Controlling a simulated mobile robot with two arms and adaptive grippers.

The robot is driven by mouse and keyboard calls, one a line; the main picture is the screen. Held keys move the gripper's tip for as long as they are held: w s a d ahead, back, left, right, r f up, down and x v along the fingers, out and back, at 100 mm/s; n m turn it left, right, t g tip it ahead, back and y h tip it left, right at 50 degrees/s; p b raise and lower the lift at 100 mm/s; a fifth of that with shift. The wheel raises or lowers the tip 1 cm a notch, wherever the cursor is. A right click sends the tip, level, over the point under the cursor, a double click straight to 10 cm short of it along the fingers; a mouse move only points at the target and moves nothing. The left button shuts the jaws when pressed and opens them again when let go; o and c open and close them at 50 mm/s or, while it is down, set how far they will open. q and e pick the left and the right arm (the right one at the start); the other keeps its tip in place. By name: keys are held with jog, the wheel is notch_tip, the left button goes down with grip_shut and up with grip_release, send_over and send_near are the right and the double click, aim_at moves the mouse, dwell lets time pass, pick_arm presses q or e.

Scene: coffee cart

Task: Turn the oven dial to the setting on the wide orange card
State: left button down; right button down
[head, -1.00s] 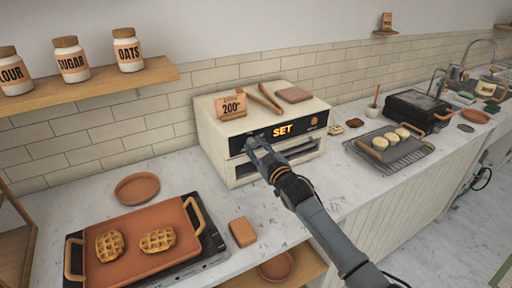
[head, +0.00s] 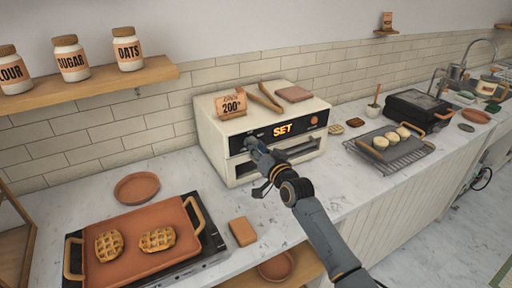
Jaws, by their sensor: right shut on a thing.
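The white oven (head: 212,140) stands on the counter against the tiled wall. Its black front panel shows SET (head: 283,130) in lit orange letters. The wide orange card (head: 231,106) stands on top of the oven at the left and reads 200°, with a smaller line above it too small to read. My right gripper (head: 251,144) is at the left part of the front panel, shut on the oven dial, which the gripper hides. A round orange knob or button (head: 314,120) shows at the panel's right end. My left gripper is not in view.
Wooden tongs (head: 265,98) and a flat pinkish-brown block (head: 294,93) lie on the oven top. An orange tray (head: 130,262) with two waffles is at the front left. A wire rack (head: 400,160) with pale rounds is to the right. An orange block (head: 242,232) lies before the oven.

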jog(key=shift+f+m, duration=0.15)
jog(key=shift+m, duration=1.15)
jog(key=c, duration=1)
grip_release()
jog(key=shift+s, duration=0.1)
jog(key=v, duration=1.2)
